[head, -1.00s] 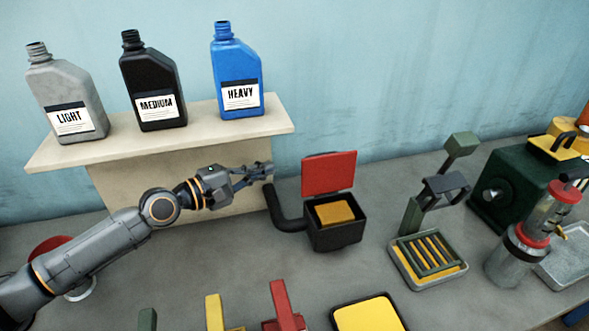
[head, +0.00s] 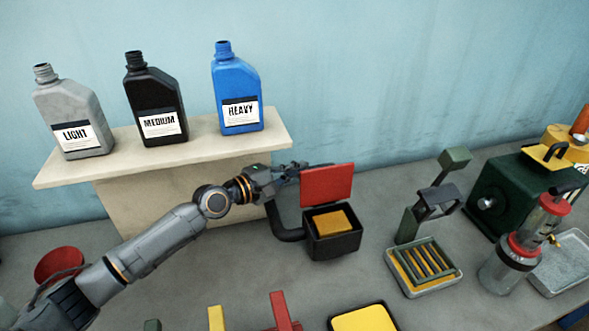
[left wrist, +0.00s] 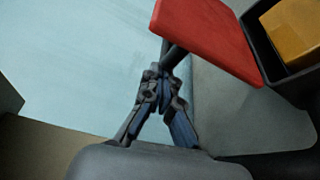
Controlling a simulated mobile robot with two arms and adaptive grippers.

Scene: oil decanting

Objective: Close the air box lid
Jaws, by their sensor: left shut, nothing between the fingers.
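The air box (head: 333,243) is a black open-topped box on the bench with a yellow-orange block (head: 333,220) inside. Its red lid (head: 327,185) stands raised at the back edge. The lid (left wrist: 208,36) also shows in the left wrist view, with the block (left wrist: 293,30) at the upper right. My left gripper (head: 301,167) is shut and empty, at the upper left edge of the lid. In the left wrist view its fingertips (left wrist: 170,62) come close to the lid's left corner; I cannot tell whether they touch. My right gripper is out of view.
A black pipe (head: 283,228) bends into the box's left side. Gray, black and blue bottles stand on a beige shelf (head: 110,150) behind my left arm. A green-framed rack (head: 423,265) stands right of the box. Bare bench lies between them.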

